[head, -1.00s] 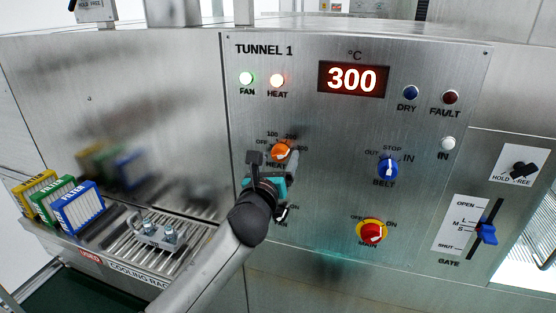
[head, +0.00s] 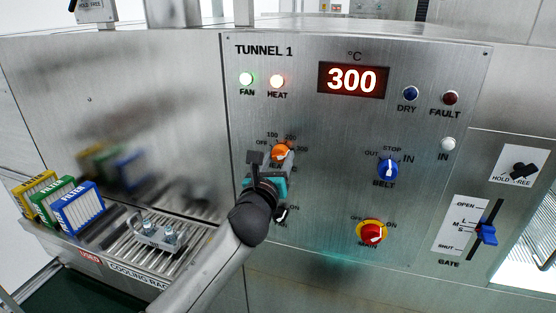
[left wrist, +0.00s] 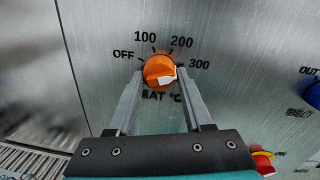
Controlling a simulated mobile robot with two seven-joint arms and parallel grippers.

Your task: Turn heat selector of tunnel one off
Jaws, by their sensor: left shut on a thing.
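The heat selector of tunnel one is an orange knob (head: 281,151) on the steel panel below the lit HEAT lamp (head: 277,80). In the left wrist view the orange knob (left wrist: 158,70) has OFF, 100, 200 and 300 marked around it. Its white pointer mark lies toward the right, on the 300 side. My left gripper (left wrist: 160,73) is shut on the knob, one finger on each side. In the head view my left gripper (head: 268,160) hides part of the HEAT label. My right gripper is not in view.
The display (head: 353,79) reads 300. The blue belt knob (head: 388,168) and red-yellow main switch (head: 371,232) are to the right. A small dark switch (head: 282,213) sits just below my gripper. A gate lever (head: 487,233) is farther right. Filters (head: 78,208) stand at the left.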

